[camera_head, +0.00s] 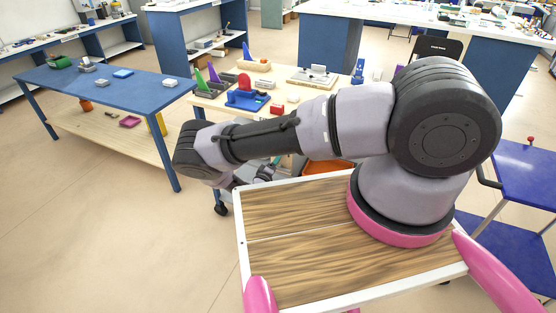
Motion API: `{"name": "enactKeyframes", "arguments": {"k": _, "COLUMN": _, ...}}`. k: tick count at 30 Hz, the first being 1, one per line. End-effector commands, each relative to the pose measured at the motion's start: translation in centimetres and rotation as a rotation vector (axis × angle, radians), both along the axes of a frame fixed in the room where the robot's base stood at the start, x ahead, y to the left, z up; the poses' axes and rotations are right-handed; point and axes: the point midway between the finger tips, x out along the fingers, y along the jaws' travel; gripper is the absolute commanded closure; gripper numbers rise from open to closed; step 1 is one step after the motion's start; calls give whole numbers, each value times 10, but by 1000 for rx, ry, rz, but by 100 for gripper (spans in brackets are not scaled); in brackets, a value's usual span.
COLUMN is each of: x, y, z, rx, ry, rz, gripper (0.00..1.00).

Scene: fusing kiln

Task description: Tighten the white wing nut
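I cannot make out a white wing nut anywhere in the head view. My arm stretches left across the picture and bends down at its far end. What seems to be my gripper (266,171) shows only in part, below the forearm and beyond the edge of my wooden top. Its fingertips are too small and too covered to tell whether they are open or shut, or whether they hold anything.
A light wooden table (205,101) beyond my arm holds a blue-and-red device (247,97), a grey bin with coloured pieces (212,86) and a flat fixture (313,77). A blue table (120,92) stands left. Floor at lower left is clear.

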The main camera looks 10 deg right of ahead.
Motion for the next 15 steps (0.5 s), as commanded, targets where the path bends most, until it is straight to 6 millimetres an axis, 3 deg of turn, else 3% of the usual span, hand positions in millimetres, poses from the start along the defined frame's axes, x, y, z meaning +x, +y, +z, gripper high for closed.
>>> {"name": "enactKeyframes", "arguments": {"k": 15, "x": -2, "y": 2, "z": -4, "rx": 396, "ry": -282, "rz": 0, "gripper": 96}}
